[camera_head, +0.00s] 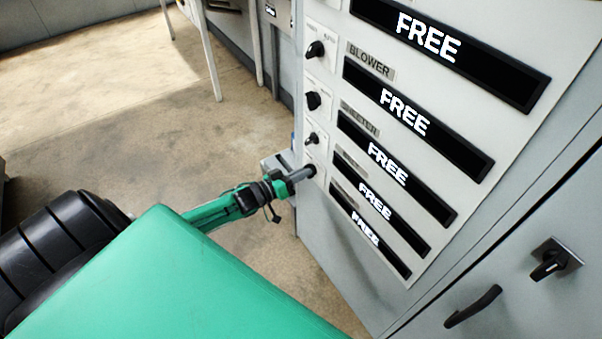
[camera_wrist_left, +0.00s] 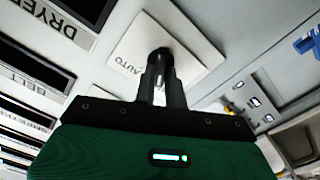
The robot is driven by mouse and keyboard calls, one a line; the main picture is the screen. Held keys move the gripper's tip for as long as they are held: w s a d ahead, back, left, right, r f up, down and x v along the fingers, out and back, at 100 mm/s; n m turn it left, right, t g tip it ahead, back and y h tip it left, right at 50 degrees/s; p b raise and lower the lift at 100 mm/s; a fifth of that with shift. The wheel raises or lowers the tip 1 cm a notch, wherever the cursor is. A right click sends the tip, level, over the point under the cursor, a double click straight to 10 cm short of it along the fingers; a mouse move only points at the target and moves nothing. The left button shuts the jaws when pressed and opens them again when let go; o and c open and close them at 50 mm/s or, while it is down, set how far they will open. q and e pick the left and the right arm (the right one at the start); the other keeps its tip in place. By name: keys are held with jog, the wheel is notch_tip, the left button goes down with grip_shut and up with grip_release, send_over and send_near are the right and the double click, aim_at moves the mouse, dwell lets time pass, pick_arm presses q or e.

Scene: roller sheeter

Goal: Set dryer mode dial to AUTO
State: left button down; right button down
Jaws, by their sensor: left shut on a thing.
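The dryer mode dial (camera_wrist_left: 161,53) is a small dark knob on a white square plate (camera_wrist_left: 190,42) in the left wrist view. The word AUTO is printed on the plate, to the left of the knob. A DRYER label (camera_wrist_left: 62,25) is beside the plate. My left gripper (camera_wrist_left: 160,72) is shut on the dial, and its fingers hide most of the knob and its pointer, so I cannot tell its setting. In the head view my left gripper (camera_head: 305,174) reaches the lowest visible dial on the panel. My right gripper is not in view.
The grey control panel (camera_head: 335,235) carries several other dials, such as the upper knob (camera_head: 316,49), and several black displays reading FREE (camera_head: 430,40). A cabinet handle (camera_head: 473,306) and a rotary switch (camera_head: 553,262) are at lower right. Open floor (camera_head: 110,110) lies to the left.

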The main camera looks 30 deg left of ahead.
pick_arm(q)
jog(key=shift+m, duration=0.4)
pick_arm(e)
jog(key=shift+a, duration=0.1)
pick_arm(q)
jog(key=shift+s+d+m, duration=0.1)
jog(key=shift+d+m, duration=0.05)
jog(key=shift+m, duration=2.65)
jog(key=shift+d+m, duration=0.1)
jog(key=shift+m, duration=2.7)
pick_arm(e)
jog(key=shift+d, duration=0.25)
pick_arm(q)
jog(key=c, duration=1.5)
grip_release()
jog(key=shift+o, duration=0.2)
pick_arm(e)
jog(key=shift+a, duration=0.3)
